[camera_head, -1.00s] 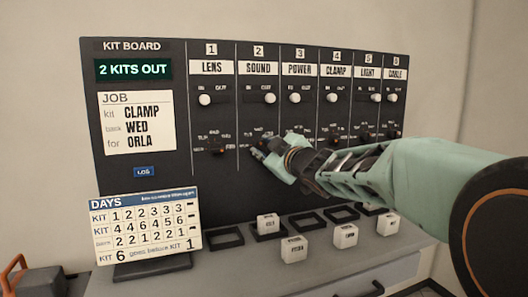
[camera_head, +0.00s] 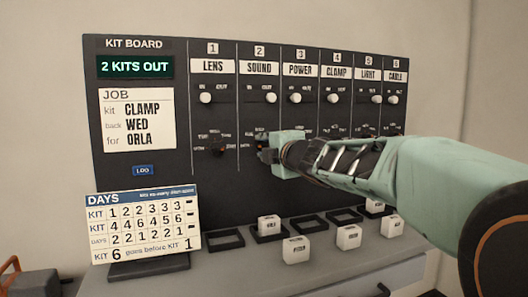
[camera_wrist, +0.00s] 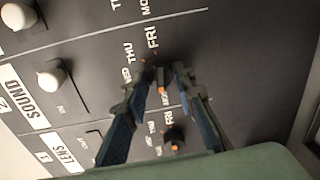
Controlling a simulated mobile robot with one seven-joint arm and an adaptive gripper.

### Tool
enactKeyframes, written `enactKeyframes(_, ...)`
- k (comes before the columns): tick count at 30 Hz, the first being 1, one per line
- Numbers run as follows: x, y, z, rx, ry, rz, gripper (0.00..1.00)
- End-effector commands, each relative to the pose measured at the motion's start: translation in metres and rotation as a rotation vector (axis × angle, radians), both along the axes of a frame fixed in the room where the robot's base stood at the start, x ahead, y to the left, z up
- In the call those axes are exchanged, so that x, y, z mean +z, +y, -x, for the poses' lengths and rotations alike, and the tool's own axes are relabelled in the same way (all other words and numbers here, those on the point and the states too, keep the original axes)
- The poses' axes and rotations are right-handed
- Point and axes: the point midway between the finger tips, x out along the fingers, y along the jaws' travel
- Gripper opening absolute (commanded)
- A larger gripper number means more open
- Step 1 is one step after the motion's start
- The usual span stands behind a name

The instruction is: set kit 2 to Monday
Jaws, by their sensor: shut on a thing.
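Kit 2 is the SOUND column (camera_head: 259,69) of the dark kit board, with its white knob (camera_head: 271,98) above a day dial. My gripper (camera_head: 266,154) is at that dial and covers most of it in the head view. In the wrist view, my gripper (camera_wrist: 162,80) has its two fingers on either side of the small dark dial (camera_wrist: 161,77), shut on it. The dial's orange mark faces the lower side, near a label I cannot read surely. THU and FRI labels show beside the upper side. The LENS dial (camera_wrist: 174,134) is close to the lower finger.
The neighbouring LENS dial (camera_head: 217,150) is just left of my gripper. My arm covers parts of the dials to the right. Below, the ledge holds a days card (camera_head: 145,225) and several white blocks (camera_head: 295,249) near dark square frames (camera_head: 226,239).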

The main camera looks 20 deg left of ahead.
Motion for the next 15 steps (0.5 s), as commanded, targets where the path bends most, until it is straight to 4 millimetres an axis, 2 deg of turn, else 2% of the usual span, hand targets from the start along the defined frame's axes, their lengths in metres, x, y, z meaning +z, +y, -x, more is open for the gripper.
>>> enactKeyframes(15, -0.0006, 0.0003, 0.0002, 0.0, -0.086, 0.112, 0.0)
